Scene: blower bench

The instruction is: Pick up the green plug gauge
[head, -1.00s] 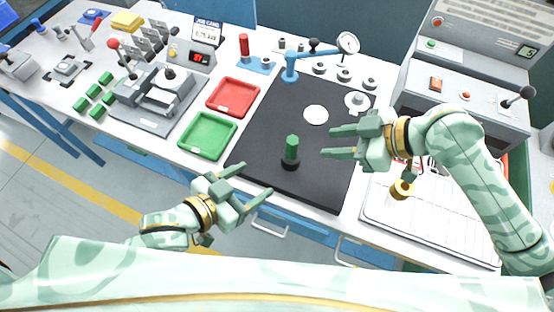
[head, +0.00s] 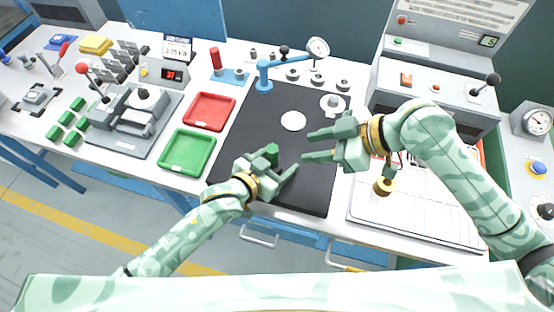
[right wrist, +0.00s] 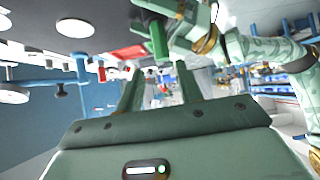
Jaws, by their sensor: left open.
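The green plug gauge (head: 272,151) stands on the black mat (head: 312,190); only its green top shows in the head view, its lower part hidden by my left gripper. My left gripper (head: 284,162) is open, its fingers close around or beside the gauge; I cannot tell whether they touch it. The right wrist view also shows the gauge (right wrist: 159,40) beside my left gripper's fingers. My right gripper (head: 308,146) is open and empty, to the right of the gauge, its fingers pointing left.
A green tray (head: 188,152) and a red tray (head: 209,112) stand left of the mat. A white disc (head: 293,121) lies on the mat. A blue dial stand (head: 264,75) is behind it.

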